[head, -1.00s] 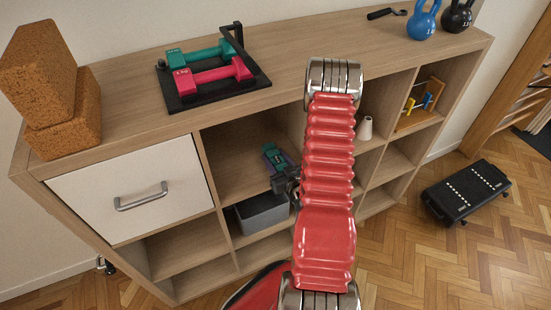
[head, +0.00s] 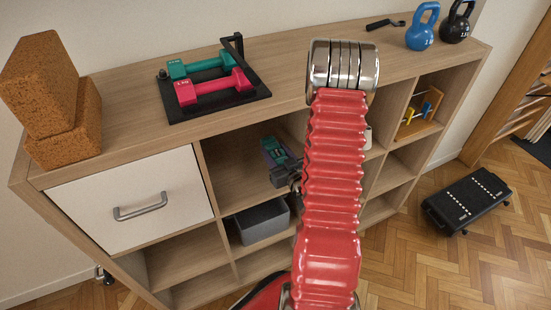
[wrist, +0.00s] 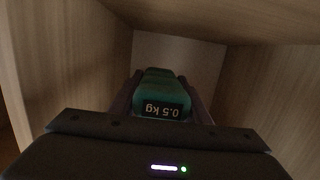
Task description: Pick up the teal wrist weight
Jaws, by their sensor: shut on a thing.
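The teal wrist weight (wrist: 160,92) sits between the two fingers of my gripper (wrist: 162,98) in the wrist view, its dark label reading 0.5 kg upside down. My gripper is shut on it, inside a wooden shelf compartment. In the head view the teal weight (head: 272,148) shows in the upper middle compartment, with my gripper (head: 277,158) around it. My red arm hides the right part of that compartment. Whether the weight touches the compartment floor cannot be told.
A grey bin (head: 262,222) stands in the compartment below. Teal (head: 200,66) and pink dumbbells (head: 213,88) lie on a black rack (head: 255,92) on the shelf top. Cork blocks (head: 62,138) stand at left, kettlebells (head: 421,30) at right. Compartment walls (wrist: 262,85) enclose my gripper closely.

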